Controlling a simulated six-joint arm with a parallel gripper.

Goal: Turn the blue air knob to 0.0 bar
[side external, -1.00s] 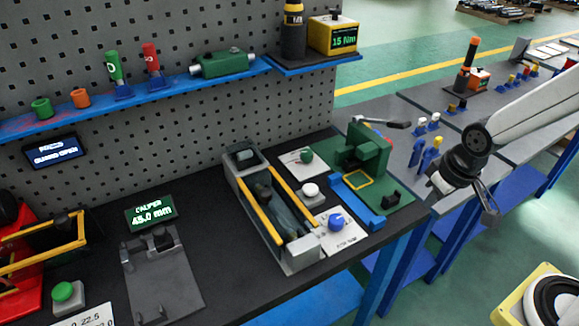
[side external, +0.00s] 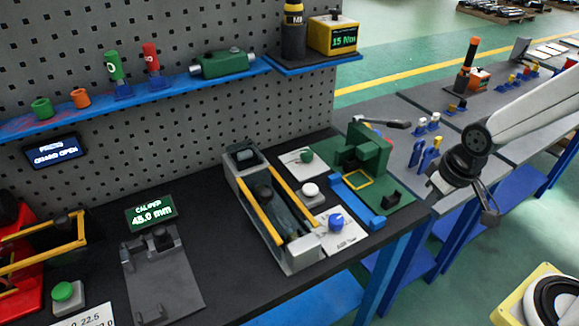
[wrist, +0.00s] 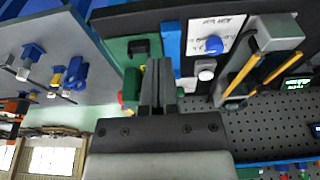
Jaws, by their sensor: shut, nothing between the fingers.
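The blue air knob (side external: 336,222) sits on a white printed card (side external: 343,238) near the front edge of the black bench, right of the yellow-railed fixture. It also shows in the wrist view (wrist: 213,45), near the top. The writing on the card is too small to read. My gripper (side external: 490,212) hangs off the right end of the bench, well apart from the knob. In the wrist view my gripper (wrist: 159,75) has its fingers together with nothing between them.
A grey fixture with yellow rails (side external: 272,205) stands left of the knob. A white round button (side external: 311,190), a green knob (side external: 306,156), a blue bar (side external: 357,200) and a green press (side external: 368,150) stand close by. A grey caliper stand (side external: 165,275) is further left.

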